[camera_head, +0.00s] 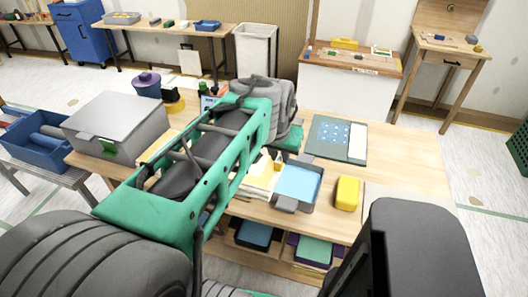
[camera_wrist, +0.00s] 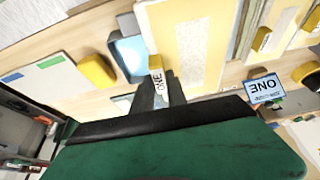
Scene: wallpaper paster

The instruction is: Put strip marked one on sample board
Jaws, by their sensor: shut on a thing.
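In the wrist view my gripper (camera_wrist: 162,92) is shut on a yellow tab with a white label reading ONE, the strip marked one (camera_wrist: 160,80). A cream panel with a speckled band (camera_wrist: 192,42) lies just beyond the fingers; I cannot tell whether it joins the tab. In the head view my arm mostly hides the fingers, which are near a cream stack (camera_head: 258,183). A pale board (camera_wrist: 50,82) with blue and green edge marks lies left in the wrist view, apart from my gripper; it looks like the sample board, but I cannot be sure.
A blue tray (camera_head: 298,185) and a yellow block (camera_head: 347,193) stand on the bench right of my arm. A blue-dotted panel (camera_head: 330,133) lies behind them. A grey box (camera_head: 118,125) is at left. Another card reading ONE (camera_wrist: 264,90) stands right in the wrist view.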

